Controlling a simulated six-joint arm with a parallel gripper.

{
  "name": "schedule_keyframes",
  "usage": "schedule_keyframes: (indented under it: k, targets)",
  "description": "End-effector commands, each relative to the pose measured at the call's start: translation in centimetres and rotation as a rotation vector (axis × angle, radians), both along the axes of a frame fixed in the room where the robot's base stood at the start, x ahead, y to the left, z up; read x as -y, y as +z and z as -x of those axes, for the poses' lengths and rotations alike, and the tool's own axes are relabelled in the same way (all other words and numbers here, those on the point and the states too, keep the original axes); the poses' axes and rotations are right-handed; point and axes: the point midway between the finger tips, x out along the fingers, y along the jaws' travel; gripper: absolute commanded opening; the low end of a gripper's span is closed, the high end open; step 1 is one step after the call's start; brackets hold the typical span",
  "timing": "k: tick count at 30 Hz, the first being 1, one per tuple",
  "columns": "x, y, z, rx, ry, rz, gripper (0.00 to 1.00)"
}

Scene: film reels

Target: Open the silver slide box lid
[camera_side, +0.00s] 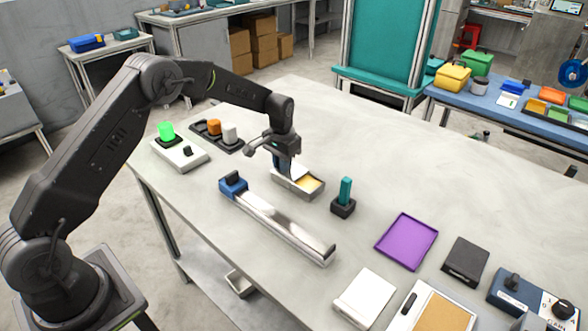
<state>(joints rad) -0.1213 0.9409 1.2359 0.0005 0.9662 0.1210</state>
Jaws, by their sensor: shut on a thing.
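The silver slide box (312,193) stands on the table near the middle of the picture. It is at least partly open, and its yellowish inside (309,184) shows on the right. My gripper (284,167) is at the back left of the box, pointing down, and is shut on the lid. The lid is mostly hidden by the gripper, so its exact angle is hard to tell.
A long silver rail with a blue end block (280,222) lies just in front of the box. A teal peg in a black base (344,198) stands to the right. A purple tray (407,242) lies farther right. A device with a green light (167,132) is at the left.

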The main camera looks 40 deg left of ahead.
Motion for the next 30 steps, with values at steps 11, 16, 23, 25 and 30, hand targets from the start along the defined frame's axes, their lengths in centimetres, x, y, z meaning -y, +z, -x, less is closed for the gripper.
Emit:
schedule_keyframes:
  k: [11,16,23,25,30]
  targets:
    - [-0.7,0.1,-0.1,0.004,0.0,0.0,0.15]
    - [-0.7,0.1,-0.1,0.003,0.0,0.0,0.31]
    - [-0.7,0.0,0.0,0.002,0.0,0.0,0.39]
    - [-0.7,0.1,0.0,0.002,0.0,0.0,0.39]
    - [-0.7,1.2,-0.1,0.004,0.0,0.0,0.39]
